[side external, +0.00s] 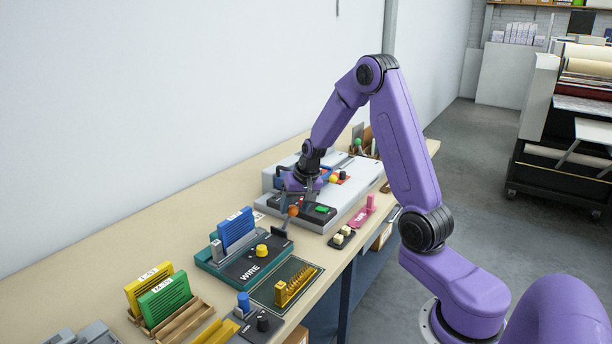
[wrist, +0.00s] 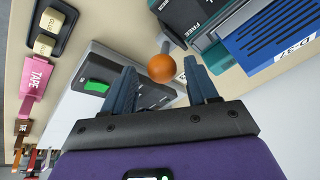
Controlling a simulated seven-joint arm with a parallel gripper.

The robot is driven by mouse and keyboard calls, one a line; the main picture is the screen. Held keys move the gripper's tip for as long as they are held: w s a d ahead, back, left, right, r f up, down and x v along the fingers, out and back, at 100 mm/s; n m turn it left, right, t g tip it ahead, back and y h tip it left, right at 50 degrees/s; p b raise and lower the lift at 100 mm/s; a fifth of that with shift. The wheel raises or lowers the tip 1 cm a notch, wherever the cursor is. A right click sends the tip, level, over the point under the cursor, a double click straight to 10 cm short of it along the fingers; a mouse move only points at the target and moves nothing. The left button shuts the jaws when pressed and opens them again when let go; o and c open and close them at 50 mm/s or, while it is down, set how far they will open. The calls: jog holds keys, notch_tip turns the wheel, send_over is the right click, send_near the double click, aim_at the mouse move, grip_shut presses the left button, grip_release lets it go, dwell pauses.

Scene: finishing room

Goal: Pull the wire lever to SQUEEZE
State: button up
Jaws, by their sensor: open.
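The wire machine (side external: 232,262) is a teal and dark grey unit marked WIRE, with a blue block (side external: 236,228) standing in it. Its lever ends in an orange ball (side external: 292,210), tilted up toward the grey machine behind. My gripper (side external: 299,200) is at the ball, with its fingers pointing down. In the wrist view, my open gripper (wrist: 160,66) has the orange ball (wrist: 161,68) showing between its fingertips, with gaps on both sides. Whether the fingers are level with the ball in depth is unclear. The word FREE shows on the wire machine (wrist: 190,28); SQUEEZE is not readable.
A grey machine (side external: 344,193) with a green button lies just behind the lever. A pink tape holder (side external: 362,215) and a glue tray (side external: 342,239) are to its right. A dark mat (side external: 268,293) with a gold comb lies in front. Yellow (side external: 148,287) and green (side external: 165,298) blocks stand at left.

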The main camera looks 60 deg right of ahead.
jog(key=v, duration=1.5)
jog(key=s+a+f+n+g+y, duration=0.1)
jog(key=s+a+n, duration=0.4)
jog(key=a, duration=0.4)
jog(key=s+a+f+n+g+y, duration=0.1)
jog(key=s+a+n, duration=0.35)
jog(key=a, duration=0.45)
jog(key=s+a+f+n+g, duration=0.1)
jog(key=s+a+n, duration=0.1)
jog(key=s+n, duration=0.3)
jog(key=s+a+f+n+h, duration=0.1)
jog(key=s+n, duration=0.4)
jog(key=s, duration=0.8)
jog(key=shift+s+a+f+g, duration=0.25)
jog(key=shift+a+f+g, duration=0.15)
jog(key=shift+a+f, duration=0.35)
jog(key=shift+r, duration=0.1)
